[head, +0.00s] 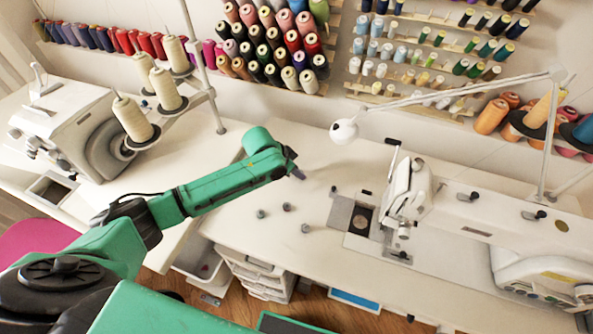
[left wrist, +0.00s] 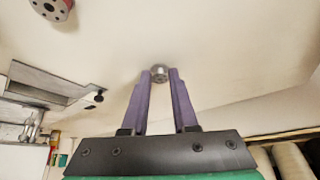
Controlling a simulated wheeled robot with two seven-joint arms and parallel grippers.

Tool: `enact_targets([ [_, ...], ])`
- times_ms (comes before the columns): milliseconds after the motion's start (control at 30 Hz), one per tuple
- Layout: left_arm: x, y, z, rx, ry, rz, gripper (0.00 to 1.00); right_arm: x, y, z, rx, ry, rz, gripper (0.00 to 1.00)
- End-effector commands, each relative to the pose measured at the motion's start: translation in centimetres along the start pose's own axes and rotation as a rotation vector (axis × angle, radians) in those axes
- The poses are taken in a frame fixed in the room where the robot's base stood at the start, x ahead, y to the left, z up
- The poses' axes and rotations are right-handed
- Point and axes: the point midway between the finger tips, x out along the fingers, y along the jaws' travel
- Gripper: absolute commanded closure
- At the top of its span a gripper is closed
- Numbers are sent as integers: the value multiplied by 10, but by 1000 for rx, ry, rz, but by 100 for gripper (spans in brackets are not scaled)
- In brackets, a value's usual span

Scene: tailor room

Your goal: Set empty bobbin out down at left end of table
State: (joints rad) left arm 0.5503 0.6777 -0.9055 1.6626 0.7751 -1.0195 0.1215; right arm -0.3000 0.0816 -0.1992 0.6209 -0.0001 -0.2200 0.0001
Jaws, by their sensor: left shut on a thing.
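My left gripper (head: 297,172) reaches in over the table (head: 330,262), left of the sewing machine. In the left wrist view its two purple fingers (left wrist: 160,80) are shut on a small silvery bobbin (left wrist: 159,73) at the tips. The bobbin looks bare of thread, and I cannot make it out in the head view. Three other small bobbins stand on the table: one at left (head: 261,214), one in the middle (head: 287,206) and one at right (head: 305,228). A bobbin with a reddish rim (left wrist: 52,8) shows at the wrist view's top left. My right gripper is not in view.
A white sewing machine (head: 415,195) with a grey plate stands right of the bobbins. Another machine (head: 85,140) with thread cones (head: 133,118) stands at the left. A lamp (head: 345,130) hangs behind. White drawers (head: 255,272) sit below the table's front edge.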

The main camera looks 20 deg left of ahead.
Motion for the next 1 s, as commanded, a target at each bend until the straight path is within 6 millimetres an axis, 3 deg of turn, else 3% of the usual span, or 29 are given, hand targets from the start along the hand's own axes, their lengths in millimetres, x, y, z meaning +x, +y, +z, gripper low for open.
enact_targets([
  [167,2,0,1,-1,-1,0,100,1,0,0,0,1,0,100],
  [200,2,0,1,-1,0,0,65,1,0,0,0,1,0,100],
  [267,2,0,1,-1,0,0,43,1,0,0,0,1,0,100],
  [667,-4,-1,0,-1,0,-1,43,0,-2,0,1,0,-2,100],
  [767,-18,-2,-1,-1,1,-2,43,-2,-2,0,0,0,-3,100],
  [1000,-82,-2,0,1,0,-3,43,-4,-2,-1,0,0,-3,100],
])
